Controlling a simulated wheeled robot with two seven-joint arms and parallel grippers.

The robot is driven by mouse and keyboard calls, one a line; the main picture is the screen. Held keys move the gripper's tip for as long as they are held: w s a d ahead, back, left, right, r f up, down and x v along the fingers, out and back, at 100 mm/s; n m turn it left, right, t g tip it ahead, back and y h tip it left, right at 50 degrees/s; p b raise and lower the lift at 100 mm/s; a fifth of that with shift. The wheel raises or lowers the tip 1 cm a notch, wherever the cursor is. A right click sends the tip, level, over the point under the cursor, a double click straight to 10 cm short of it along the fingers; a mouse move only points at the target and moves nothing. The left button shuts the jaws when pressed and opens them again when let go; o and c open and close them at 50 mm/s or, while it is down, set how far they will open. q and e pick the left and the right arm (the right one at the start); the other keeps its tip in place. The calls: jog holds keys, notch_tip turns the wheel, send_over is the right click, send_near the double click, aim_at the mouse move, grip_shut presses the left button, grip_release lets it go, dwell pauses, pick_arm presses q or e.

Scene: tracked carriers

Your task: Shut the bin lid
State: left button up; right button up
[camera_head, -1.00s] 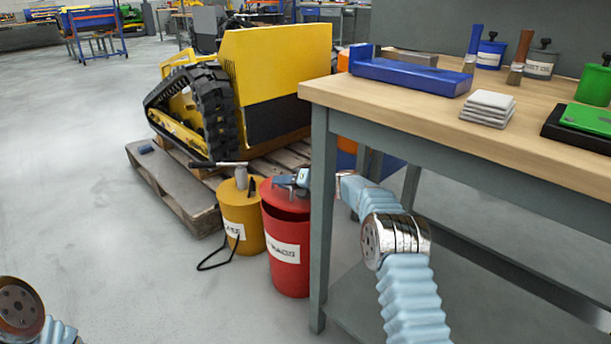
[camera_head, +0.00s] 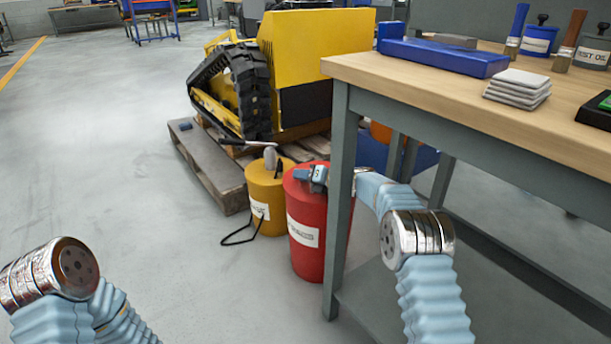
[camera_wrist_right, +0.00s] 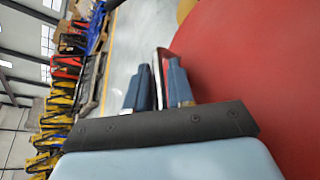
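The red bin (camera_head: 309,260) stands on the floor beside the bench leg, with a white label on its front. Its red lid (camera_head: 293,178) lies across the top in the head view, and no dark gap shows under its front edge. My right gripper (camera_head: 316,177) is at the lid's top, partly blocked by its own arm and the bench. In the right wrist view its fingers (camera_wrist_right: 160,88) close on a thin red-edged piece, seemingly the lid's handle, beside a broad red surface. My left arm enters at lower left; its gripper is out of view.
A yellow bin (camera_head: 266,205) with a black cable touches or nearly touches the red bin's left side. Behind stands a yellow tracked machine (camera_head: 290,50) on a wooden pallet (camera_head: 214,170). The wooden workbench (camera_head: 430,85) overhangs at right. Floor at left is clear.

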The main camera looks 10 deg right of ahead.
jog(key=shift+d+r, duration=0.1)
jog(key=shift+d, duration=0.1)
jog(key=p+v, duration=0.1)
jog(key=v, duration=1.2)
jog(key=shift+s, duration=0.25)
jog(key=shift+d, duration=0.1)
